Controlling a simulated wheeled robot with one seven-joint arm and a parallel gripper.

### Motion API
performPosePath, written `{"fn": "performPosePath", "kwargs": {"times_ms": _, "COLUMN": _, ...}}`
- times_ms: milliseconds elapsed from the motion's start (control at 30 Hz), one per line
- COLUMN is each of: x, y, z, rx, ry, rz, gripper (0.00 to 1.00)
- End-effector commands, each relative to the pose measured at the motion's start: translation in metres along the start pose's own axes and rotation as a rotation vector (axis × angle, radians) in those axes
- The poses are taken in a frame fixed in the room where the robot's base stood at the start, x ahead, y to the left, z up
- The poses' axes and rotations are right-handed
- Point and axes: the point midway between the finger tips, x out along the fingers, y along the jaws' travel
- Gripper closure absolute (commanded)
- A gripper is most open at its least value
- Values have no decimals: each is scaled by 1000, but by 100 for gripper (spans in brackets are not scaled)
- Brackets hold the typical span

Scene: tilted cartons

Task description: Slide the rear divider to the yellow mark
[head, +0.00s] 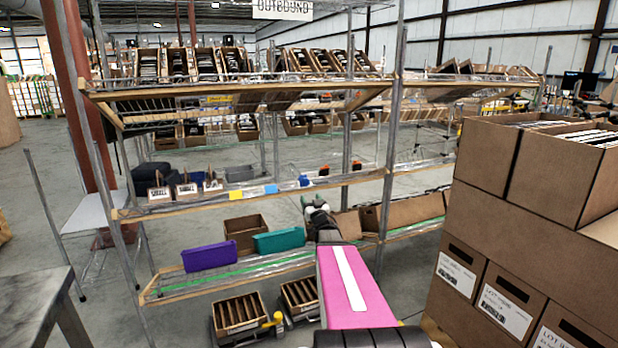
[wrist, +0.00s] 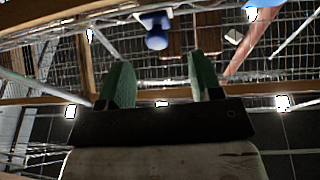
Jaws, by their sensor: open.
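A yellow mark (head: 236,194) is on the front edge of the middle shelf (head: 150,209), with a blue mark (head: 271,189) to its right. A blue knob (head: 303,181) is at the same edge, further right. I cannot tell for sure which part is the rear divider. My gripper (head: 308,200) is just below this knob in the head view, partly hidden by my arm. In the wrist view my gripper (wrist: 160,70) has its green fingers apart with nothing between them. A blue knob (wrist: 156,32) is beyond the fingertips, under a wire shelf.
A purple bin (head: 209,257), a teal bin (head: 279,240) and a brown carton (head: 245,232) are on the lower shelf. Slotted cartons (head: 240,313) stand below it. Large stacked cartons (head: 520,220) fill the right. A metal post (head: 388,150) stands right of my gripper.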

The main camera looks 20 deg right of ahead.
Motion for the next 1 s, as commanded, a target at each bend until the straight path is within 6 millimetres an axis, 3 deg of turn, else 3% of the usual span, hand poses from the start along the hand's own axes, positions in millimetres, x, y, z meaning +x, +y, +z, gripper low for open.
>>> {"fn": "performPosePath", "kwargs": {"times_ms": 167, "x": 2, "y": 6, "z": -14, "rx": 1, "ry": 92, "rz": -58, "gripper": 41}}
{"fn": "performPosePath", "kwargs": {"times_ms": 467, "x": 20, "y": 6, "z": -16, "rx": 1, "ry": 103, "rz": -66, "gripper": 41}}
{"fn": "performPosePath", "kwargs": {"times_ms": 1000, "x": 103, "y": 0, "z": -25, "rx": 2, "ry": 102, "rz": -64, "gripper": 41}}
